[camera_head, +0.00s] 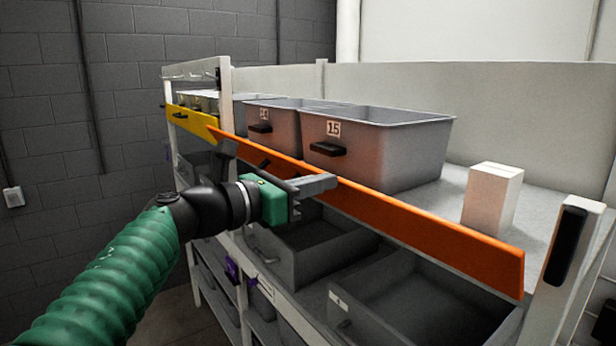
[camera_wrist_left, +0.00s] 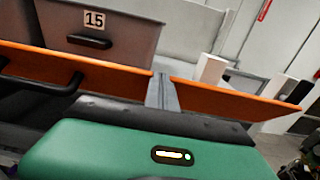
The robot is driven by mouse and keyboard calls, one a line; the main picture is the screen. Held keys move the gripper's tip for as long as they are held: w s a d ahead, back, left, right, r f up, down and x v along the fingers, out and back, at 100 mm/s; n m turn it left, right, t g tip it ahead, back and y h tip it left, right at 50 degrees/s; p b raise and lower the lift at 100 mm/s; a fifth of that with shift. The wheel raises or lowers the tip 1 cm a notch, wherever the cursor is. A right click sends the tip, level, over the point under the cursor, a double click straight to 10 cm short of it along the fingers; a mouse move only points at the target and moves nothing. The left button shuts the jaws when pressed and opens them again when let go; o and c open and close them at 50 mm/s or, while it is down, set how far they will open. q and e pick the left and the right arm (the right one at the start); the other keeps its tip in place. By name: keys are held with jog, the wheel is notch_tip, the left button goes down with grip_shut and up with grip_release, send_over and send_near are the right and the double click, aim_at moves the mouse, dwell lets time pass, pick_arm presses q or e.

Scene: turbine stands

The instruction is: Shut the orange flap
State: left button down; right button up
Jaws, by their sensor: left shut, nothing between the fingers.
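The orange flap (camera_head: 430,232) is a long bar along the front edge of the top shelf, in front of the grey bins. Its right end stands out from the shelf's right post. In the left wrist view the orange flap (camera_wrist_left: 225,96) runs across the picture behind the fingers. My left gripper (camera_head: 325,183) is shut and empty, with its fingers over the front face of the flap near its middle. In the left wrist view my left gripper (camera_wrist_left: 162,92) overlaps the flap; I cannot tell whether it touches. My right gripper is not in view.
Bin 15 (camera_head: 392,150) and another grey bin (camera_head: 272,116) stand on the top shelf behind the flap. A white box (camera_head: 491,198) stands at the right. A yellow flap (camera_head: 192,122) is at the left. Open grey drawers (camera_head: 420,305) lie below. A white post (camera_head: 572,265) is at the right end.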

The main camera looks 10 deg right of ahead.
pick_arm(q)
jog(key=w+d+r+p, duration=0.2)
jog(key=d, duration=0.1)
jog(key=shift+d+r, duration=0.2)
jog(key=shift+r, duration=0.05)
jog(key=shift+w+d+r+p, duration=0.25)
jog(key=shift+d+p, duration=0.15)
jog(key=shift+d, duration=0.1)
jog(key=shift+w+d+r+p, duration=0.15)
jog(key=shift+w+d+p, duration=0.05)
jog(key=shift+d+p, duration=0.2)
jog(key=shift+w+d, duration=0.25)
jog(key=shift+d, duration=0.05)
